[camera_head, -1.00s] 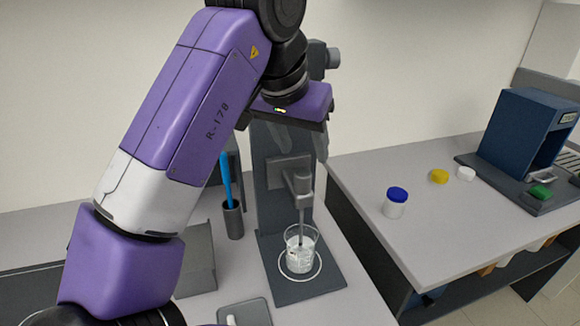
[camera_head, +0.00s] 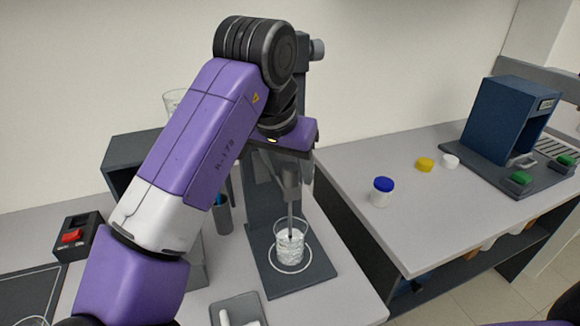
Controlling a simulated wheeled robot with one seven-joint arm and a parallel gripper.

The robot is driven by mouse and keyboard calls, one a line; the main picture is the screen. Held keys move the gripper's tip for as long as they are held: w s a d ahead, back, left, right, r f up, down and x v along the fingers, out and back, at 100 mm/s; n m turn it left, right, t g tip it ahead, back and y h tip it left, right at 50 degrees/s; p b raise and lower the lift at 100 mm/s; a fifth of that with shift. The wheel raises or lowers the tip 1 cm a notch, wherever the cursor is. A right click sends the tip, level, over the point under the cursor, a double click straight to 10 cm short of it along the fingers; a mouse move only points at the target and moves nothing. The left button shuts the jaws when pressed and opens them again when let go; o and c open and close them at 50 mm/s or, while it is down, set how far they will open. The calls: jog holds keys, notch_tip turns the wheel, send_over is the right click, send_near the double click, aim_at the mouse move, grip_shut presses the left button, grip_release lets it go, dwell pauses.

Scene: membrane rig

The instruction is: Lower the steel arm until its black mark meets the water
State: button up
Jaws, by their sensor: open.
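The steel arm (camera_head: 291,208) hangs upright on the dark stand (camera_head: 261,215). Its lower end reaches into a glass beaker (camera_head: 290,262) of clear water, which stands in a white ring on the stand's base. A small dark spot near the rod's lower end, around the upper part of the beaker, may be the black mark; whether it touches the water is too small to tell. My gripper (camera_head: 290,172) points down at the steel arm's upper holder, its fingers open and partly overlapping the holder. Whether they touch it cannot be seen.
A white jar with a blue lid (camera_head: 382,191), a yellow cap (camera_head: 425,164) and a blue machine (camera_head: 507,120) are on the right bench. A grey tray (camera_head: 238,311) lies in front. A red switch box (camera_head: 75,236) is at left. A gap separates the benches.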

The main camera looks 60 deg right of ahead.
grip_shut()
dwell(1.4)
